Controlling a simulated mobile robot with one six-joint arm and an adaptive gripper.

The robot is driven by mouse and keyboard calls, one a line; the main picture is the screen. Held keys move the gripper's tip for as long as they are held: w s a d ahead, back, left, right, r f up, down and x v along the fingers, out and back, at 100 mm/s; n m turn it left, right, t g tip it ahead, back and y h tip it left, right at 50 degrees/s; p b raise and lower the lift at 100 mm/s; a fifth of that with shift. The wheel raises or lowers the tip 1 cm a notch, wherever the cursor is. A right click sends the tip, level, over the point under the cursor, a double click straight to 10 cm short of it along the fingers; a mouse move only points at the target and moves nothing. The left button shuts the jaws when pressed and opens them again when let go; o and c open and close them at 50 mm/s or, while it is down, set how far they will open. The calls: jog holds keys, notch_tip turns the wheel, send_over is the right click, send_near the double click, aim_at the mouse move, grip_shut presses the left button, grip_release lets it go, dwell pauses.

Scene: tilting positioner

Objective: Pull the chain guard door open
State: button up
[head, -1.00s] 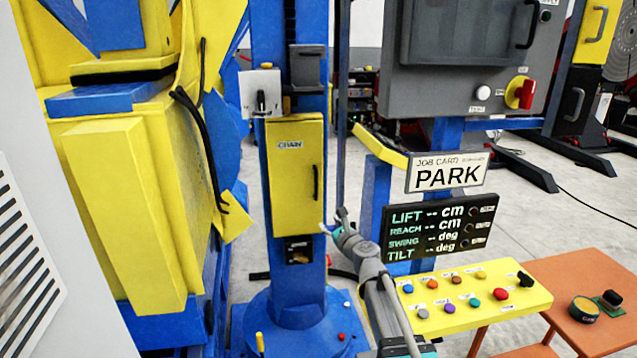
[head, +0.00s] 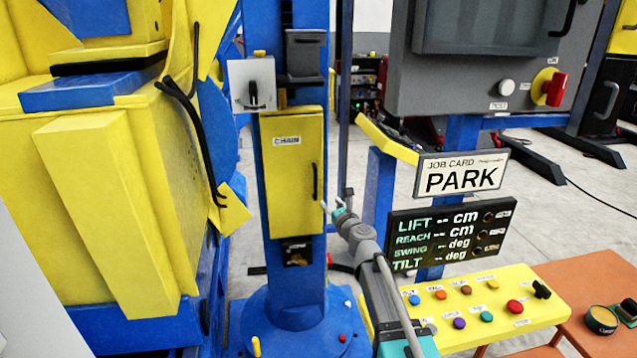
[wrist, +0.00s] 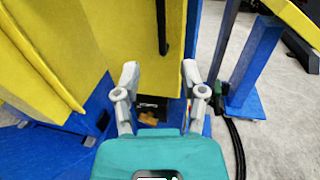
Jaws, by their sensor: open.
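The chain guard door (head: 292,175) is a yellow panel labelled CHAIN on the blue column, and it looks shut. Its black bar handle (head: 315,184) stands upright near the door's right edge. My gripper (head: 330,208) is just to the right of the handle's lower end, and a gap to it seems to remain. In the wrist view the handle (wrist: 162,28) shows at the top, beyond and between the two open fingers of my gripper (wrist: 158,75). Nothing is between the fingertips.
A grey switch plate (head: 252,85) sits above the door at left. The yellow button panel (head: 480,303), the dark readout board (head: 447,236) and the PARK card (head: 461,175) stand to the right of my arm. A large yellow and blue machine (head: 110,190) fills the left.

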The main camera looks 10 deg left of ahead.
aim_at(316, 184)
jog(key=shift+w, duration=0.15)
jog(key=x, duration=1.3)
jog(key=shift+w, duration=0.2)
grip_shut()
dwell(0.4)
